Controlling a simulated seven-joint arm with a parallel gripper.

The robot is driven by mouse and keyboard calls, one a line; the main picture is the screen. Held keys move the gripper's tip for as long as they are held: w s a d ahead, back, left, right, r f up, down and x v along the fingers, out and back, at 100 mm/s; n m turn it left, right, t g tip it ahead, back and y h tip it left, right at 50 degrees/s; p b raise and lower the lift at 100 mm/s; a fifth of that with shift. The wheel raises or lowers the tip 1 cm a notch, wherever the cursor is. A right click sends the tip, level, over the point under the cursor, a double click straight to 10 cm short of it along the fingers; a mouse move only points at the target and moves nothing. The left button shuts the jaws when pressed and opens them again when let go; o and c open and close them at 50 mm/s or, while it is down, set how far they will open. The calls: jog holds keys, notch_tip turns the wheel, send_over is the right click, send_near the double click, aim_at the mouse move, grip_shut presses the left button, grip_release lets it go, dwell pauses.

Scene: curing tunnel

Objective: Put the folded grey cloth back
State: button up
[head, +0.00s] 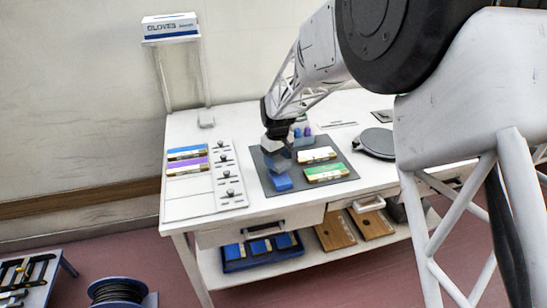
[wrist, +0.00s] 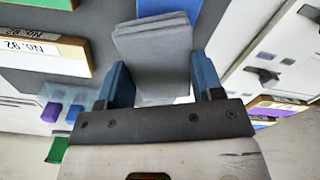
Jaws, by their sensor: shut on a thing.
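The folded grey cloth (wrist: 153,52) is between the two blue fingers of my gripper (wrist: 157,82) in the wrist view, its folded layers sticking out beyond the fingertips. In the head view my gripper (head: 277,150) points down over the left part of the dark grey mat (head: 262,180), and the grey cloth (head: 270,145) shows small and partly hidden at it. I cannot tell how far the cloth is above the mat.
On the mat lie a blue block (head: 283,182), a white-topped case (head: 317,155) and a green-topped case (head: 326,172). Left is a white panel with knobs (head: 230,180) and blue (head: 187,153) and purple (head: 187,165) cases. A dark round plate (head: 376,143) lies right.

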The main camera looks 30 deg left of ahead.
jog(key=shift+w+a+f, duration=0.15)
jog(key=shift+w+a, duration=0.8)
jog(key=shift+w, duration=0.15)
jog(key=shift+w+a+f, duration=0.1)
jog(key=shift+w+a, duration=0.85)
jog(key=shift+w, duration=0.1)
jog(key=shift+f, duration=1.75)
jog(key=shift+f, duration=0.1)
jog(key=o, duration=0.8)
jog(key=shift+o, duration=0.2)
notch_tip(320, 180, up, 12)
jog(key=shift+d, duration=0.1)
